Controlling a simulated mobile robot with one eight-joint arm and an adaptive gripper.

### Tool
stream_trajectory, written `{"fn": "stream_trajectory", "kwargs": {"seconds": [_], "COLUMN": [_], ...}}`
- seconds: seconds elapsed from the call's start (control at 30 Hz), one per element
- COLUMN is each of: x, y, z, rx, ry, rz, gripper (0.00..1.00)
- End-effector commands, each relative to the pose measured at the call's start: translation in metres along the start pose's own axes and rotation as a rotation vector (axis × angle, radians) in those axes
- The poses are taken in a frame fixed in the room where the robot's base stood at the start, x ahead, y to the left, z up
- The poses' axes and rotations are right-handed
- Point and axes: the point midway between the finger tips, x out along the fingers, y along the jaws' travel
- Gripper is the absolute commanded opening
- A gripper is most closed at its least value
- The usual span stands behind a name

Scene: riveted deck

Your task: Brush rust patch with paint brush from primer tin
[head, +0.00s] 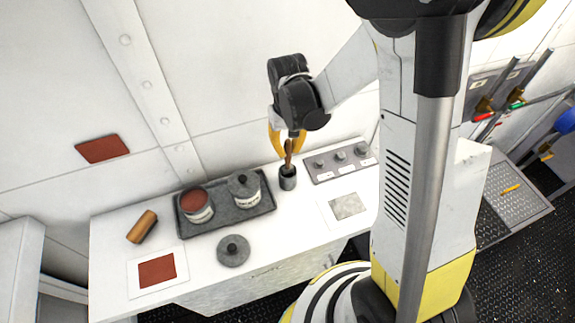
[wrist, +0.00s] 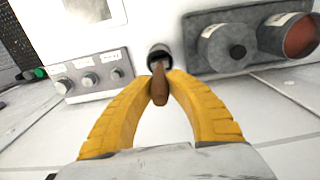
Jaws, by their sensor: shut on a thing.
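My gripper (head: 289,150) points down over the bench, its yellow fingers shut on the wooden handle of the paint brush (wrist: 160,92). The brush's lower end is hidden in a small dark cup (head: 288,180), which also shows in the wrist view (wrist: 159,54). An open tin with red-brown contents (head: 197,207) stands on the dark tray, left of my gripper. A second tin (head: 245,191) beside it has a grey lid on. A red-brown patch (head: 103,149) is on the wall at left. Another red-brown square (head: 157,270) lies on a white card on the bench.
The dark tray (head: 225,214) holds both tins. A loose grey lid (head: 233,251) and an orange-brown cylinder (head: 142,227) lie on the white bench. A knob panel (head: 337,163) and a card with a grey square (head: 348,206) are right of the cup.

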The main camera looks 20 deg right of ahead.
Motion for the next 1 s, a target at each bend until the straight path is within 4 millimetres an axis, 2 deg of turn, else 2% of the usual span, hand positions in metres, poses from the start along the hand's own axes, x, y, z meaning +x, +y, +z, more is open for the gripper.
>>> {"fn": "stream_trajectory", "kwargs": {"seconds": [0.8,1.0], "x": [-0.056,-0.064], "y": [0.000,0.000], "z": [0.000,0.000], "rx": [0.000,0.000], "ry": [0.000,0.000], "rz": [0.000,0.000], "gripper": [0.00,0.00]}}
